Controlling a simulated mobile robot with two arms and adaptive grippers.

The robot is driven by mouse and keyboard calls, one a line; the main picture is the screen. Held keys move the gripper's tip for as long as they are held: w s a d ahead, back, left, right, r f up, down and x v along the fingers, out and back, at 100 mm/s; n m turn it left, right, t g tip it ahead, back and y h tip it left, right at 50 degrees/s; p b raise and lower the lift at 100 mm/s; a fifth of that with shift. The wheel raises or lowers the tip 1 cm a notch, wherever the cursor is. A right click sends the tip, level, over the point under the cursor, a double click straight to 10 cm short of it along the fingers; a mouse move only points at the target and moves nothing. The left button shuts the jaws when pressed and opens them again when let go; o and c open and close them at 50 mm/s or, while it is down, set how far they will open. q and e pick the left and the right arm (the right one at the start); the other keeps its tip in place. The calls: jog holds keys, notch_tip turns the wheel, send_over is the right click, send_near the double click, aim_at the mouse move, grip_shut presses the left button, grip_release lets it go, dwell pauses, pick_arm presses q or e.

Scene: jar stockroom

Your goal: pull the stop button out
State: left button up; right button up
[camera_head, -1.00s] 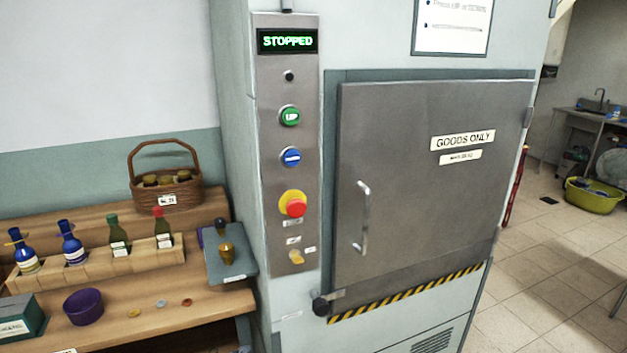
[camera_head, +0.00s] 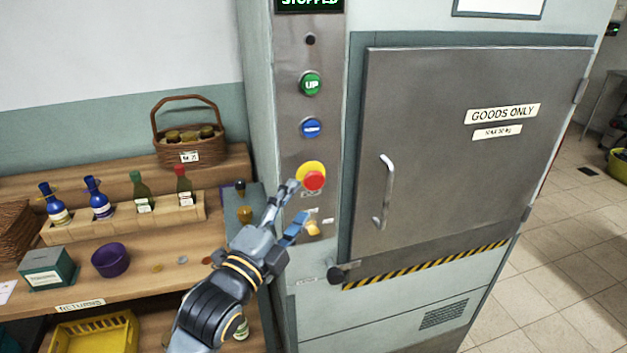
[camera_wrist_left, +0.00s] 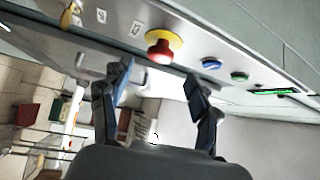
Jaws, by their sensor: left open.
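The red stop button (camera_head: 314,180) stands on a yellow disc on the steel control panel (camera_head: 296,58), below the green UP button (camera_head: 311,84) and a blue button (camera_head: 311,129). My left gripper (camera_head: 293,204) is just left of and below the stop button, open, with nothing between its fingers. In the left wrist view the red button (camera_wrist_left: 159,52) shows beyond the gap between the two open fingers (camera_wrist_left: 158,88), apart from them. The display at the top of the panel reads STOPPED. My right gripper is not in view.
The steel hatch (camera_head: 440,130) with its handle (camera_head: 385,192) is shut, right of the panel. A yellow key-like knob (camera_head: 313,228) is below the button. A wooden shelf with bottles, a purple bowl (camera_head: 110,260) and a basket (camera_head: 187,150) stands left.

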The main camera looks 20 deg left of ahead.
aim_at(313, 184)
pick_arm(q)
jog(key=p+x, duration=0.1)
jog(key=x, duration=0.5)
jog(key=shift+d+r, duration=0.1)
jog(key=shift+w+d+p, duration=0.1)
jog(key=shift+w+p, duration=0.25)
jog(key=shift+w, duration=0.3)
